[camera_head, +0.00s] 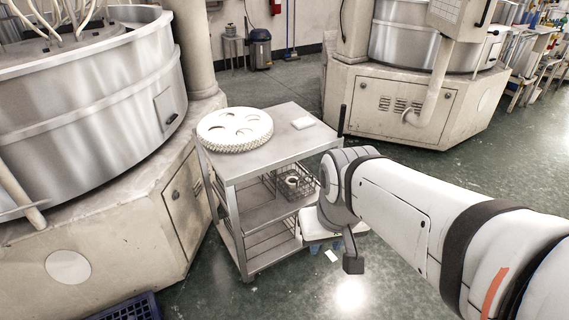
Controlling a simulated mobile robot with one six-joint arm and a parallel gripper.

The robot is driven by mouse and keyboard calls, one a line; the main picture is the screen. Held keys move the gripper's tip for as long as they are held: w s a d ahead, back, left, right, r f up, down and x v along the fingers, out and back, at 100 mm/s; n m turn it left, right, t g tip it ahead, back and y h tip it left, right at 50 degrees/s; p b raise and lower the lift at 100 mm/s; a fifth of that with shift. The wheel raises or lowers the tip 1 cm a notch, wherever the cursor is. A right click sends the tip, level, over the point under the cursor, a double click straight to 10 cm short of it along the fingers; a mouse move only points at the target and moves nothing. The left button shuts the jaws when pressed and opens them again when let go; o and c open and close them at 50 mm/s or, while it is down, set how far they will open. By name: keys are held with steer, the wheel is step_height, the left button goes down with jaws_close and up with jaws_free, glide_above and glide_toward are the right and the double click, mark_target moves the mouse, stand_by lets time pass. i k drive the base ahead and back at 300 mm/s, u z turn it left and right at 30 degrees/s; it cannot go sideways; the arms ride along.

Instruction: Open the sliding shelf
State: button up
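A grey metal cart (262,160) stands left of centre, with a flat top and shelves below. Its middle shelf (262,212) carries wire baskets, one holding a small round metal part (292,182). A lower shelf (270,245) shows beneath. I cannot tell which shelf slides or whether one is pulled out. My arm comes in from the lower right and its wrist covers the cart's right side. A dark piece at its end (353,264) hangs beside the cart, apparently part of my gripper. The fingers cannot be made out, nor any hold on the cart.
A large round machine (85,120) stands close on the left, another (400,95) at the back right. A dark blue crate (130,308) is at the bottom left. Open floor lies right of the cart.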

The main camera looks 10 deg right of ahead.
mark_target(261, 205)
steer(key=z, duration=0.05)
steer(key=i, duration=1)
steer(key=u, duration=0.05)
